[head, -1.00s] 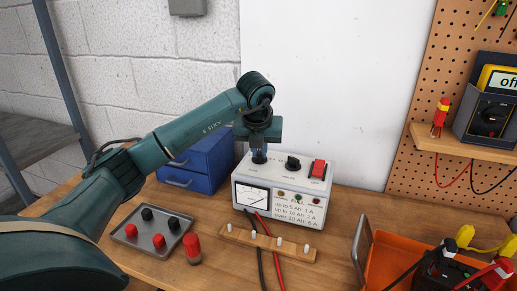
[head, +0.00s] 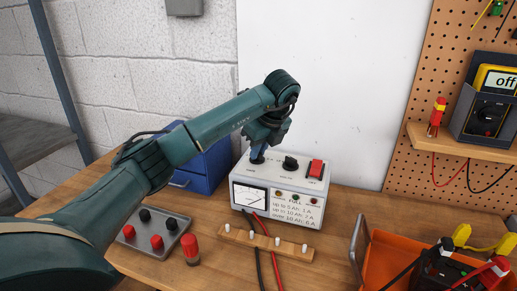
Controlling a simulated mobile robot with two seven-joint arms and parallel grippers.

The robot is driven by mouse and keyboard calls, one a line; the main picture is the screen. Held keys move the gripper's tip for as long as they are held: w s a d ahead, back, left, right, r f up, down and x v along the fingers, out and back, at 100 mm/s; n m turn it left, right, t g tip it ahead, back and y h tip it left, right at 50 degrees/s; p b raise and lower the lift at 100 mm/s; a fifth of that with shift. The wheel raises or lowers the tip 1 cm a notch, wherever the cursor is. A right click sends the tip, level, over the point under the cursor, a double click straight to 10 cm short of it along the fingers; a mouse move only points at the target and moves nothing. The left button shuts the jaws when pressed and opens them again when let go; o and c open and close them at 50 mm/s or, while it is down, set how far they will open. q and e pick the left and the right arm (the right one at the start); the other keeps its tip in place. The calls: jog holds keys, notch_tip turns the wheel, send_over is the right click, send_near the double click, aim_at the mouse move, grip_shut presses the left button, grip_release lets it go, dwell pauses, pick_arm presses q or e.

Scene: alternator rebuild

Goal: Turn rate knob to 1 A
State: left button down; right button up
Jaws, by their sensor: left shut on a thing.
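The white charger box (head: 290,217) stands on the bench with an analog meter (head: 250,195) and a printed chart on its front. On its top are a left knob, a black middle knob (head: 290,163) and a red switch (head: 315,169). My left gripper (head: 257,158) reaches down from above and is shut on the left knob, which I take as the rate knob. The gripper mostly hides that knob, so its pointer and setting cannot be read. My right gripper is not in view.
A blue drawer box (head: 205,165) stands left of the charger. In front are a wooden strip with white pegs (head: 265,242), a grey tray (head: 145,240) with red and black caps, and a red-topped cylinder (head: 190,249). An orange bin (head: 385,255) is at right.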

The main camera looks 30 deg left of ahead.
pick_arm(q)
jog(key=shift+n, duration=0.4)
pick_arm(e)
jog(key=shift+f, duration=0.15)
pick_arm(q)
jog(key=c, duration=1.5)
grip_release()
jog(key=w+p+v, duration=0.1)
jog(key=p+v, duration=0.1)
jog(key=v, duration=0.6)
notch_tip(320, 180, up, 5)
send_over(266, 166)
jog(key=d, duration=0.2)
jog(key=shift+s+d+f+p, duration=0.1)
jog(key=shift+s+d+p, duration=0.05)
jog(key=shift+s+p, duration=0.2)
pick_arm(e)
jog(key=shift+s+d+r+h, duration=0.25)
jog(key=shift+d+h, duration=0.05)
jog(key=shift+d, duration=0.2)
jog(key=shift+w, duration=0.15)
